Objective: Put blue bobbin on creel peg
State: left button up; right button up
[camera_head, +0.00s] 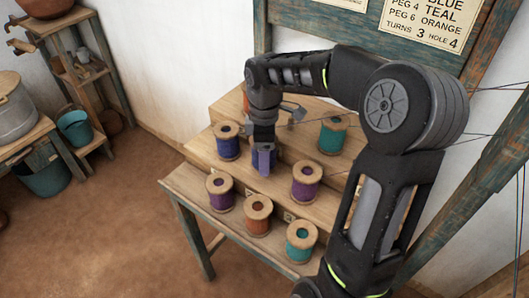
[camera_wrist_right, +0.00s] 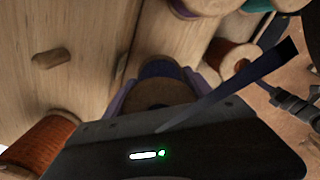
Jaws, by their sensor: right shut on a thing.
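My right gripper (camera_head: 264,162) reaches over the middle of the stepped wooden creel (camera_head: 200,150). In the right wrist view it is shut on a dark blue bobbin (camera_wrist_right: 160,69), whose wooden end (camera_wrist_right: 160,92) sits between the purple fingers. In the head view the gripper hides most of this bobbin. A bare wooden creel peg (camera_wrist_right: 50,57) stands out from the boards in the wrist view, apart from the held bobbin. Another blue bobbin (camera_head: 228,142) stands on the creel, left of the gripper. My left gripper is not in view.
Purple bobbins (camera_head: 220,193) (camera_head: 306,182), an orange bobbin (camera_head: 258,217) and teal bobbins (camera_head: 301,243) (camera_head: 333,134) stand close around the gripper. A sign (camera_head: 430,22) hangs behind. Shelves (camera_head: 90,75) with pots stand at the left; the floor between is clear.

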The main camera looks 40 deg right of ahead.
jog(key=shift+f+b, duration=0.7)
jog(key=shift+f, duration=0.65)
jog(key=o, duration=1.5)
jog(key=shift+o, duration=0.4)
jog(key=shift+o, duration=0.9)
jog(key=shift+r, duration=0.15)
